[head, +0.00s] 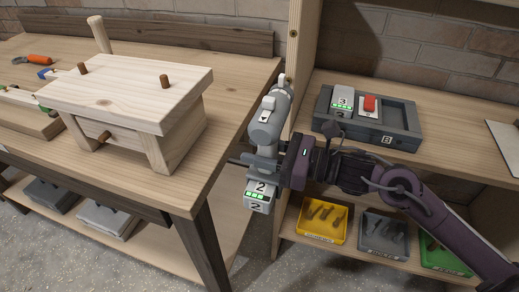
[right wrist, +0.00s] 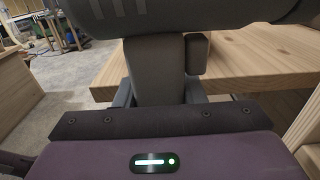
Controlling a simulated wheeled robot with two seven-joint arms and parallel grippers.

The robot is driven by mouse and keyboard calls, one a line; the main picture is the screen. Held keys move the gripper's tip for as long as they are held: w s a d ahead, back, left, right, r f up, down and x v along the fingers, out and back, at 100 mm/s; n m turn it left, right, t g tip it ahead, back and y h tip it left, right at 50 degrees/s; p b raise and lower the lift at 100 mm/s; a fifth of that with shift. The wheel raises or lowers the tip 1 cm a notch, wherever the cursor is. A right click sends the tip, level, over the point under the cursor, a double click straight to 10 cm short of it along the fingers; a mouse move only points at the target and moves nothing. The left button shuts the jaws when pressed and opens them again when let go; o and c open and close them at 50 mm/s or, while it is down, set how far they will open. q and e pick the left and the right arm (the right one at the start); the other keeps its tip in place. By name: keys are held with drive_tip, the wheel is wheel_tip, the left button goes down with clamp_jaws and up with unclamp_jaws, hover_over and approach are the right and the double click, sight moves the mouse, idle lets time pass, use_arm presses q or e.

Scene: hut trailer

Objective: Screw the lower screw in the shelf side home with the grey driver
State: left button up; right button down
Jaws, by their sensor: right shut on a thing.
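The grey driver (head: 266,130) is upright in my right gripper (head: 264,160), with its battery marked 2 (head: 258,196) hanging below the jaws. The gripper is shut on its handle, which also shows in the right wrist view (right wrist: 155,72). The driver's head is beside the front edge of the pale wooden shelf side (head: 302,60). A small dark spot (head: 293,33) high on that edge may be a screw or a knot. I cannot make out the lower screw; the driver covers part of that area. My left gripper is not in view.
A workbench (head: 235,95) with a small wooden stool (head: 130,90) stands at left. On the shelf (head: 450,150), a grey charger tray (head: 395,139) holds a battery marked 3 (head: 342,96) and a red-topped block (head: 369,104). Yellow (head: 321,220), grey and green bins sit below.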

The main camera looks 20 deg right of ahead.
drive_tip(key=shift+w+d+r, duration=0.1)
drive_tip(key=shift+w, duration=0.05)
drive_tip(key=shift+w+d+b, duration=0.25)
drive_tip(key=shift+w+b, duration=0.15)
drive_tip(key=shift+b, duration=0.2)
drive_tip(key=shift+w+d, duration=0.15)
drive_tip(key=shift+w+d+b, duration=0.3)
drive_tip(key=shift+d+b, duration=0.15)
drive_tip(key=shift+b, duration=0.15)
idle(0.7)
drive_tip(key=shift+s+d+r, duration=0.1)
drive_tip(key=shift+s+d, duration=0.05)
drive_tip(key=shift+s, duration=0.05)
drive_tip(key=shift+f, duration=0.2)
drive_tip(key=shift+s, duration=0.15)
